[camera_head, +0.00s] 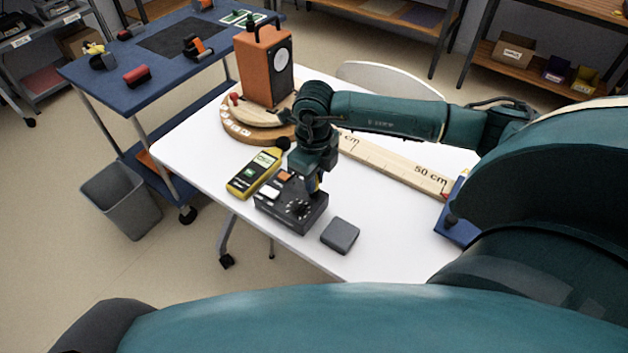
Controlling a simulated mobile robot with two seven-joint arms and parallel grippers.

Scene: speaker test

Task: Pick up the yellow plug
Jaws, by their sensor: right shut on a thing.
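My right gripper (315,178) points down over the dark control box (291,205) on the white table. It is shut on the yellow plug (318,185). Only a small yellow patch of the plug shows between the fingers. The plug is close above the box's right back part; I cannot tell whether it touches the box. My left gripper is not in view.
A yellow sound meter (254,174) lies left of the box, a grey block (340,235) to its right. An orange speaker (264,65) stands on a wooden turntable (250,133) behind. A wooden ruler (395,167) crosses the table. A blue cart (150,75) stands left.

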